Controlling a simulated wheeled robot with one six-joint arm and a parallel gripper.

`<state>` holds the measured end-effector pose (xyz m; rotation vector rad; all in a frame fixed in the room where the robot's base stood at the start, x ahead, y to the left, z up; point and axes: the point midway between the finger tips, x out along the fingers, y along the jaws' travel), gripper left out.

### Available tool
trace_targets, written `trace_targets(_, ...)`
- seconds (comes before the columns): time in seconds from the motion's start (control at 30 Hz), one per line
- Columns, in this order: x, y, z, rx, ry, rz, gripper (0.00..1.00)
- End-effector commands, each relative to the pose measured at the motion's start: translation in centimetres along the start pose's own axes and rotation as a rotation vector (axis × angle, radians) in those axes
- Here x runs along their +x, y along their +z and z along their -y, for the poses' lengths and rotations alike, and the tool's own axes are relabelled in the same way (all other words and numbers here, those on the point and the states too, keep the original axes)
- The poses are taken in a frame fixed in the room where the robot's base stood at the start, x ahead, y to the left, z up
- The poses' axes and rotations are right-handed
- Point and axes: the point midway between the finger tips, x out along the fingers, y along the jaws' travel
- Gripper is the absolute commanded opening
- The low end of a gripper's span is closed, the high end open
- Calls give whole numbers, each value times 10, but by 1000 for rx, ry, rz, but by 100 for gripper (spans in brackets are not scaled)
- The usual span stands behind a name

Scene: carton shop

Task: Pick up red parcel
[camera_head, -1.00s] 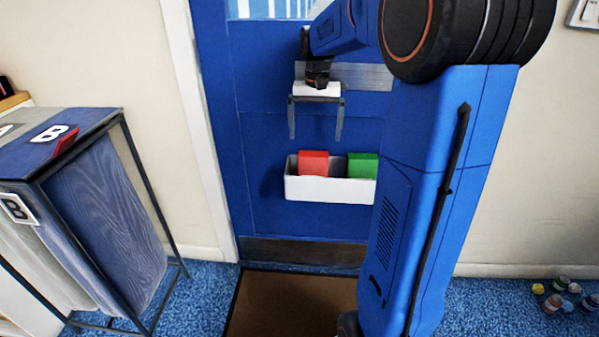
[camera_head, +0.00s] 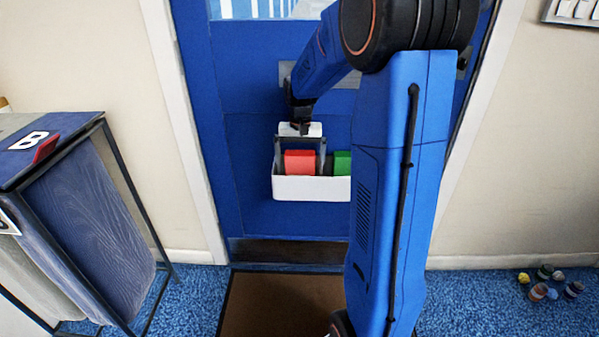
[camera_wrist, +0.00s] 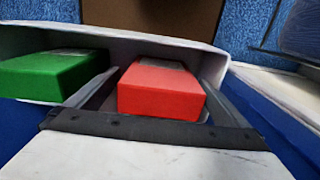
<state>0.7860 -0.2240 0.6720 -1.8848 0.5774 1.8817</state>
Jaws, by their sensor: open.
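The red parcel (camera_head: 300,163) sits upright in a white bin fixed to the blue door, and its top stands above the bin's rim. It also shows in the wrist view (camera_wrist: 161,88), between the two dark fingers. My gripper (camera_head: 300,160) is open and pointed down, with one finger on each side of the parcel. In the wrist view my gripper (camera_wrist: 160,95) shows a narrow gap by the right finger. I cannot tell whether either finger touches the parcel. The lower part of the parcel is hidden in the bin.
The white bin (camera_head: 312,188) also holds a green parcel (camera_head: 342,163), close to the right finger. A dark hamper frame marked B (camera_head: 105,200) stands at the left. A brown mat (camera_head: 280,300) lies before the door. Several small jars (camera_head: 548,285) lie on the carpet at right.

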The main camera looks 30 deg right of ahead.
Motion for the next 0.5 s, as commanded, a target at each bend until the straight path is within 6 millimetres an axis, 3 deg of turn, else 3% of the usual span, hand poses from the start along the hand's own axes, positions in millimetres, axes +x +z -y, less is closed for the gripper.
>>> trace_targets(0.2, 27, -1, 1, 0, 0, 2, 100)
trace_targets(0.5, 32, -1, 1, 0, 0, 1, 100)
